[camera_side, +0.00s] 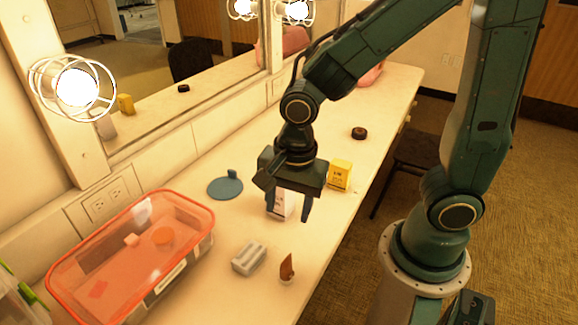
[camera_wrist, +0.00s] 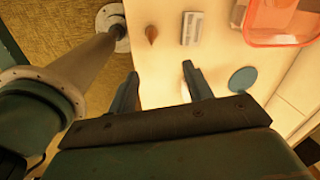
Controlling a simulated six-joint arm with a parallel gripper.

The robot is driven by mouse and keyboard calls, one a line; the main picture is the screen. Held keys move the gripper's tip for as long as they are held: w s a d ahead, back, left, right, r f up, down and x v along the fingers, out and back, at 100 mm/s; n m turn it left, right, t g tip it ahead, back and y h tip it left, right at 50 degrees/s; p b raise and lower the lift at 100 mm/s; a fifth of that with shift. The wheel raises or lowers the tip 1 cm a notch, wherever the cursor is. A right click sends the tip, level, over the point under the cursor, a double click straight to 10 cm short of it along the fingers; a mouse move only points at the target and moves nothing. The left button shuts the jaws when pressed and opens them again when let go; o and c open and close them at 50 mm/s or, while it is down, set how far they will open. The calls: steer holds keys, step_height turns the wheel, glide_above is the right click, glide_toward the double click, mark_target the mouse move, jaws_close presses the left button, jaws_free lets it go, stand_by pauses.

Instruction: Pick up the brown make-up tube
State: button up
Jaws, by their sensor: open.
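The brown make-up tube (camera_side: 287,268) stands near the front edge of the white counter, its tapered end up and a pale part at its foot. In the wrist view the tube (camera_wrist: 151,33) lies beyond the fingertips, near the counter edge. My gripper (camera_side: 289,216) is open, fingers pointing down, above the counter and behind the tube, apart from it. Both fingers of my gripper (camera_wrist: 161,74) show in the wrist view with nothing held between them. In the side view a white box (camera_side: 283,206) shows partly hidden behind the fingers.
A grey block (camera_side: 249,258) sits left of the tube. A clear orange-rimmed bin (camera_side: 187,274) stands further left. A blue disc (camera_side: 225,188), yellow box (camera_side: 340,175) and dark round item (camera_side: 358,133) lie further back. A mirror (camera_side: 150,75) and lamps line the wall.

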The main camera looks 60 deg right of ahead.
mark_target(286, 269)
steer(key=shift+s+a+f+m+g, duration=0.15)
steer(key=shift+a+f+m, duration=0.2)
steer(key=shift+f+m, duration=0.35)
steer(key=shift+w+a+f+m+g, duration=0.1)
steer(key=shift+a+f+m+g, duration=0.1)
steer(key=shift+a+f+m, duration=0.4)
steer(key=shift+s+a+f+m+g, duration=0.15)
steer(key=shift+f+m, duration=0.35)
steer(key=shift+f, duration=0.4)
steer(key=shift+d+f, duration=0.1)
steer(key=shift+f, duration=4.15)
steer(key=shift+f, duration=0.1)
steer(key=shift+d+f, duration=0.15)
steer(key=shift+f, duration=0.6)
steer(key=shift+d+f, duration=0.1)
steer(key=shift+f, duration=1.65)
steer(key=shift+c, duration=0.2)
